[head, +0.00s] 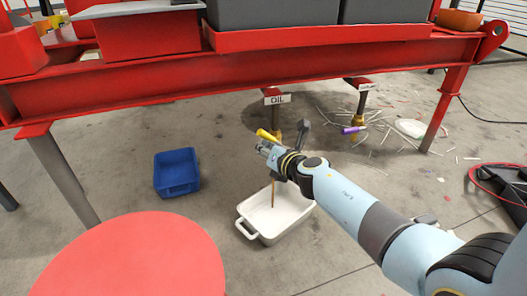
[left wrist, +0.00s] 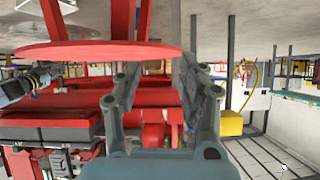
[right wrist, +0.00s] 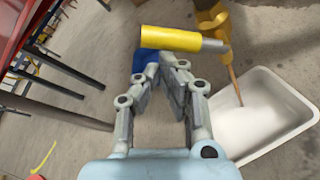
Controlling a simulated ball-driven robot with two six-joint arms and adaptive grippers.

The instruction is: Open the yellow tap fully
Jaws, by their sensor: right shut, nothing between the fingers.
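The yellow tap handle (head: 266,135) sits under the OIL sign. In the right wrist view the yellow handle (right wrist: 170,39) sticks out sideways to the left of the brass tap body (right wrist: 212,20). A thin brown stream (right wrist: 236,82) runs from the tap into the white tray (right wrist: 262,110). My right gripper (head: 264,150) is shut and empty. Its fingertips (right wrist: 168,62) are just beside the yellow handle; I cannot tell if they touch it. My left gripper (left wrist: 157,75) is open and empty, away from the tap; it does not show in the head view.
A second tap with a purple handle (head: 353,130) hangs to the right. A blue bin (head: 177,172) stands on the floor at left. The red skid beam (head: 240,82) runs above the taps. Pale sticks and debris (head: 385,120) lie at the right.

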